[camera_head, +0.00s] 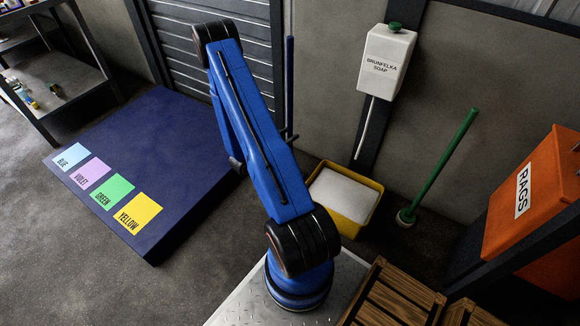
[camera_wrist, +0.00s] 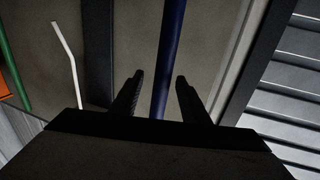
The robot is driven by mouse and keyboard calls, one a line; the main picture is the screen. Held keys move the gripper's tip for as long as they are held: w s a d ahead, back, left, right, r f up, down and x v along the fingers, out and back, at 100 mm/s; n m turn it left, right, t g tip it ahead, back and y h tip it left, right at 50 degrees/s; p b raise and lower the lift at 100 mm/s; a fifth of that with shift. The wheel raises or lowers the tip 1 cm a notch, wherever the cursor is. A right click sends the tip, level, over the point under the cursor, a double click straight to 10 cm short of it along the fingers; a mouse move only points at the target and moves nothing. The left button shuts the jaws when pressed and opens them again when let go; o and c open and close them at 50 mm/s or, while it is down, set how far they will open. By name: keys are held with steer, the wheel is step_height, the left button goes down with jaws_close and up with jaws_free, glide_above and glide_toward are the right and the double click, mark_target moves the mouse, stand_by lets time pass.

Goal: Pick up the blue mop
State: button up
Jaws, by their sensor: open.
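The blue mop's handle (camera_head: 289,75) stands upright against the grey wall, just right of my blue arm. Its lower part and head are hidden behind my arm. In the wrist view the dark blue handle (camera_wrist: 171,45) runs from the top edge down between the two dark fingers of my gripper (camera_wrist: 158,78). The fingers are open, with a gap on each side of the handle. How deep the handle sits between them is hard to tell. In the head view my gripper is mostly hidden behind my arm.
A yellow tub (camera_head: 354,207) with white contents stands right of my arm. An orange RAGS bin (camera_head: 535,195) is at right. A blue platform (camera_head: 150,150) with coloured labels lies left.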

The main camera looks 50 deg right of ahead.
steer(key=shift+s+d+f, duration=0.1)
steer(key=shift+s+d, duration=0.05)
steer(key=shift+d, duration=1.2)
steer(key=shift+s+d+f, duration=0.1)
steer(key=shift+s+d, duration=0.05)
steer(key=shift+d, duration=1.2)
jaws_close()
